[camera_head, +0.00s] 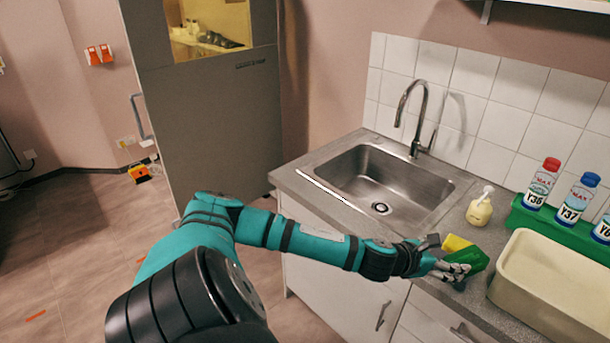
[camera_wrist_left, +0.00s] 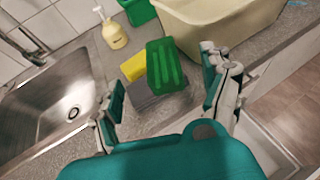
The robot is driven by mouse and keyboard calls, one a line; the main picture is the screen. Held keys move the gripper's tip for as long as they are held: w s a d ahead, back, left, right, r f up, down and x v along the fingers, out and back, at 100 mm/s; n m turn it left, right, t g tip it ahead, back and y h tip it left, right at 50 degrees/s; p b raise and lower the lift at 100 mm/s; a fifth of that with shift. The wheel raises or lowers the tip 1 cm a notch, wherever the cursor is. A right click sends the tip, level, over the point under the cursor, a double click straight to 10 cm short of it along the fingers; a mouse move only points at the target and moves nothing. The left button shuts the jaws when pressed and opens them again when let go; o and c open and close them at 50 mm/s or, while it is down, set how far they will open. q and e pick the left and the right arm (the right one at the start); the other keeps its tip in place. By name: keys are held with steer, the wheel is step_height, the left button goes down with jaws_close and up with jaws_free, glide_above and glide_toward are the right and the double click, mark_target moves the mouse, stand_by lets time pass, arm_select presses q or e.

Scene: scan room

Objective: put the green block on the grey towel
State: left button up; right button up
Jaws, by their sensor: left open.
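The green block (camera_head: 472,258) is at the counter's front, right of the sink. In the left wrist view the green block (camera_wrist_left: 165,65) has a ridged face and lies ahead of my open fingers. My left gripper (camera_head: 447,268) is at it in the head view; its fingers stand wide apart in the wrist view (camera_wrist_left: 164,92), with no grip on the block. A dark grey patch, likely the grey towel (camera_wrist_left: 143,100), shows beside and below the block, partly covered in view. I cannot tell whether the block touches it. My right gripper is not in view.
A yellow block (camera_head: 455,243) is close beside the green one. A soap bottle (camera_head: 479,208), a cream tub (camera_head: 548,292) and a green rack (camera_head: 560,226) with labelled bottles stand near. The sink (camera_head: 378,180) is empty, on the left.

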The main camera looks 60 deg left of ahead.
arm_select(q)
steer(key=s+d+f+n+h, duration=0.1)
steer(key=d+f+n+h, duration=0.15)
steer(key=d+n, duration=0.45)
steer(key=s+d+f+n+h, duration=0.1)
steer(key=s+d+f+n, duration=0.15)
steer(key=d+n, duration=0.35)
steer(key=s+a+f+n+g+y, duration=0.25)
steer(key=s+f+n, duration=0.25)
steer(key=f, duration=0.6)
steer(key=s+a+f+n+g+y, duration=0.1)
steer(key=s+a+f+n+g, duration=0.3)
steer(key=f, duration=0.7)
steer(key=s+a+f+n+t+y, duration=0.1)
steer(key=s+f+n, duration=0.4)
steer(key=f, duration=0.6)
steer(key=s+f+n+g, duration=0.2)
steer(key=s+f, duration=0.3)
steer(key=s, duration=0.5)
steer(key=s+d+f+n+g, duration=0.1)
steer(key=s+f+n+g, duration=0.1)
steer(key=s, duration=0.9)
steer(key=s+d+f+n+g, duration=0.1)
steer(key=s+f+n+g, duration=0.2)
steer(key=s+f, duration=0.4)
steer(key=s+n, duration=0.1)
steer(key=s, duration=0.2)
steer(key=shift+s+f+y, duration=0.3)
steer(key=shift+s, duration=0.1)
